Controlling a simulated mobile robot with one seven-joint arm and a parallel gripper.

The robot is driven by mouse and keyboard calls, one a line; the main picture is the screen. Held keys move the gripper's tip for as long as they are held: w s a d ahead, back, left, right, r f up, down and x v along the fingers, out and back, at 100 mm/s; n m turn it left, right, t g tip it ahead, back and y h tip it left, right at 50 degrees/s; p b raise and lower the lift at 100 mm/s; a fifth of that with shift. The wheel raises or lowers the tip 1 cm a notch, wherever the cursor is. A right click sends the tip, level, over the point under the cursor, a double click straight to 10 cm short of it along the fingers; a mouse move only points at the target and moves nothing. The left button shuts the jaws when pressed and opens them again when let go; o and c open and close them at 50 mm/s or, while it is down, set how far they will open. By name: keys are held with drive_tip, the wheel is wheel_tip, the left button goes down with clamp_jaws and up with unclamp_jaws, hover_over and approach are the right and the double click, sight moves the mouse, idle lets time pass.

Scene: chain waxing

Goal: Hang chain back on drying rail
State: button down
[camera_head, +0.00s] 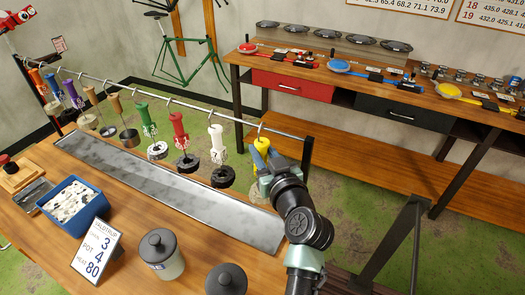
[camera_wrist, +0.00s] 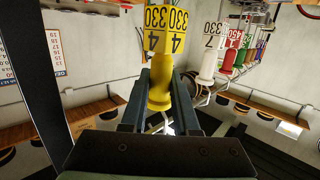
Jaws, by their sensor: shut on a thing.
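The drying rail (camera_head: 190,100) runs from the back left to a dark post at the right, with several hooked handles hanging from it. My gripper (camera_head: 262,158) is at the rail's right end, shut on a yellow handle (camera_head: 262,143). The hook above this handle reaches the rail, but I cannot tell whether it bears on it. Part of a round tan chain bundle (camera_head: 257,194) shows below my gripper, partly hidden by it. In the wrist view the yellow handle (camera_wrist: 160,92) sits between my gripper's fingers (camera_wrist: 160,95), with a yellow tag (camera_wrist: 165,30) reading 330 and 4.
White (camera_head: 217,145), red (camera_head: 180,130) and green (camera_head: 148,122) handles with chain bundles hang to the left. A metal drip tray (camera_head: 165,185) lies beneath. A blue tub (camera_head: 75,207), number card (camera_head: 95,252) and lidded pots (camera_head: 160,255) stand on the near bench. A post (camera_head: 307,152) stands close right.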

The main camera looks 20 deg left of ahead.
drive_tip(key=shift+r, duration=0.1)
drive_tip(key=c, duration=0.6)
unclamp_jaws()
drive_tip(key=shift+o, duration=1.4)
drive_tip(key=v, duration=1.1)
